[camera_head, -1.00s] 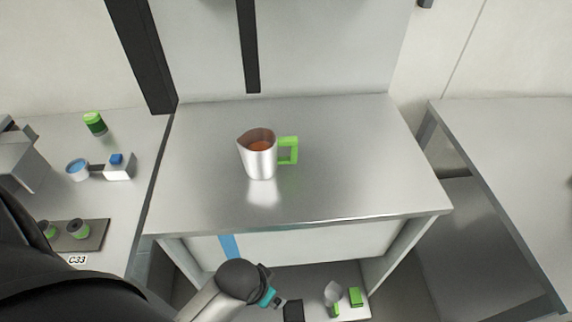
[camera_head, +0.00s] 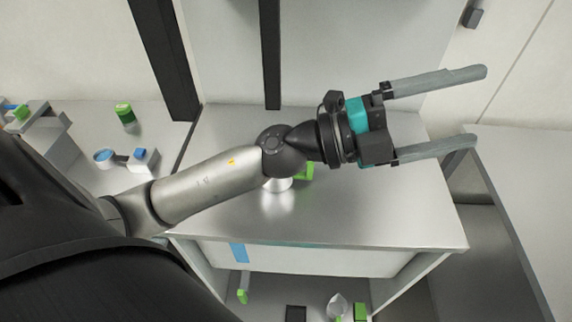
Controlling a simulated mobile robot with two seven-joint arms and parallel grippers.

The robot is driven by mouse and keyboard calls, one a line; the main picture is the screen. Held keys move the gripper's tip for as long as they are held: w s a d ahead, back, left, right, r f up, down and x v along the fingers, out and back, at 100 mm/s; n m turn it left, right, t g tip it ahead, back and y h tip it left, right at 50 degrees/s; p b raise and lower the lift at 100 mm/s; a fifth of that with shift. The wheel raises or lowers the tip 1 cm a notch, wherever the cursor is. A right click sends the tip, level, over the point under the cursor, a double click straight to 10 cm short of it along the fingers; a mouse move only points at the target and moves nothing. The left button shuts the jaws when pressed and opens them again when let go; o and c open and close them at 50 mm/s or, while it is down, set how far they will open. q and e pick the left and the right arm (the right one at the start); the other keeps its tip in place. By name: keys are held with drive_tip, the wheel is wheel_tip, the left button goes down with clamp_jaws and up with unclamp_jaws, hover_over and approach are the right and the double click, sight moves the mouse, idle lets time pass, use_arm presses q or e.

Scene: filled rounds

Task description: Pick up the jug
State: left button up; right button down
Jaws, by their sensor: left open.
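The jug is a metal pitcher with a green handle, standing on the steel table (camera_head: 390,215). My left arm now hides most of it; only the lower metal body of the jug (camera_head: 278,185) and part of its green handle (camera_head: 305,172) show below the arm. My left gripper (camera_head: 480,107) is open and empty. Its two grey fingers point right, beyond the jug and over the table's right side. The jug's rim and its contents are hidden. My right gripper is not in view.
A side counter at the left holds a green can (camera_head: 125,114), a blue-topped cup (camera_head: 104,158) and a small white box (camera_head: 146,160). Another table (camera_head: 530,200) stands at the right across a gap. A lower shelf holds several small things, including a green block (camera_head: 360,312).

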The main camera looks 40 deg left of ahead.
use_arm(q)
drive_tip(key=s+a+f+m+g+y, duration=0.1)
drive_tip(key=a+f+m+g+y, duration=0.1)
drive_tip(key=f+m+g+y, duration=0.4)
drive_tip(key=s+a+f+m+g+y, duration=0.1)
drive_tip(key=s+f+m+g, duration=0.15)
drive_tip(key=f, duration=0.45)
drive_tip(key=w+a+f+n+y, duration=0.1)
drive_tip(key=w+a+y, duration=0.1)
drive_tip(key=a+y, duration=0.6)
drive_tip(key=w+a+f+n+y, duration=0.1)
drive_tip(key=w+a+f+y, duration=0.15)
drive_tip(key=a, duration=0.95)
drive_tip(key=a+p+x, duration=0.1)
drive_tip(key=p+x, duration=0.1)
drive_tip(key=x, duration=1.2)
drive_tip(key=shift+w+a+y, duration=0.25)
drive_tip(key=shift+a+y, duration=0.05)
drive_tip(key=shift+y, duration=0.05)
drive_tip(key=shift+m+t, duration=0.25)
